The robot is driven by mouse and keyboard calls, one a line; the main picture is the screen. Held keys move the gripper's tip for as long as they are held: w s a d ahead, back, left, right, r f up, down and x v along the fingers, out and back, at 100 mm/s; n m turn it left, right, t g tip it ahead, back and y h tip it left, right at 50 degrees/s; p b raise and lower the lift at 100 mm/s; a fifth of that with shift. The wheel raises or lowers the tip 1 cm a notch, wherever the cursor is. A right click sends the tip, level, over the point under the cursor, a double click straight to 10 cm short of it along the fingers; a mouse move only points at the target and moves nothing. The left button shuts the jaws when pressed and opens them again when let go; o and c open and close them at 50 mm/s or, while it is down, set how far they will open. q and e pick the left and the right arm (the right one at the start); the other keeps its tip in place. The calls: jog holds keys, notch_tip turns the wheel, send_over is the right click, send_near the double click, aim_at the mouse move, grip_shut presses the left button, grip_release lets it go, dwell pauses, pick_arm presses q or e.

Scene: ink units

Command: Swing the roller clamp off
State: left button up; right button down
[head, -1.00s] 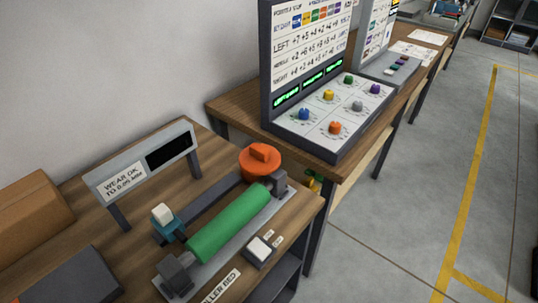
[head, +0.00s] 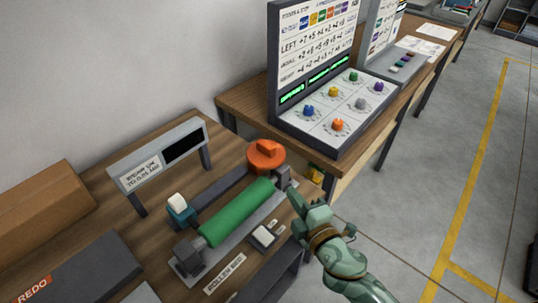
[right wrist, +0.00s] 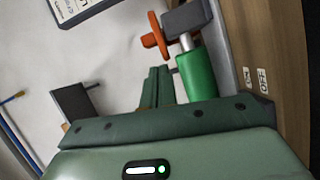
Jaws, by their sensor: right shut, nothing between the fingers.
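The green roller (head: 236,212) lies in a grey cradle on the wooden bench. An orange clamp knob (head: 266,156) stands at its far end; in the right wrist view the orange clamp (right wrist: 153,38) shows beside the roller's end block, near the green roller (right wrist: 194,75). My right gripper (head: 292,193) is shut and empty, just right of the roller's far end, with its tip close to the end block. In the right wrist view its shut fingers (right wrist: 156,88) point toward the clamp, apart from it. My left gripper is not in view.
A teal block with a white top (head: 178,205) stands left of the roller. A white switch (head: 263,236) sits on the right. A grey display stand (head: 157,162) is behind. The knob console (head: 330,112) stands on the farther bench. A cardboard box (head: 45,215) is at left.

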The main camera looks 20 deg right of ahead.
aim_at(271, 165)
jog(key=a+n+y, duration=0.1)
jog(key=a+r+n+y, duration=0.1)
jog(key=a+n+y, duration=0.1)
jog(key=shift+w+a+r, duration=0.15)
jog(key=shift+r, duration=0.2)
jog(key=shift+w, duration=0.1)
jog(key=x, duration=0.9)
jog(key=shift+w+a, duration=0.15)
jog(key=shift+w, duration=0.2)
jog(key=shift+w+d, duration=0.6)
jog(key=shift+d, duration=0.25)
jog(key=shift+w+d, duration=0.6)
jog(key=shift+d, duration=0.2)
jog(key=shift+d+n+g+y, duration=0.2)
jog(key=shift+n+y, duration=0.25)
jog(key=shift+y, duration=0.1)
jog(key=shift+d+n+g+y, duration=0.15)
jog(key=shift+n+g+y, duration=0.05)
jog(key=shift+n+y, duration=0.3)
jog(key=shift+n+y, duration=0.25)
jog(key=shift+y, duration=0.2)
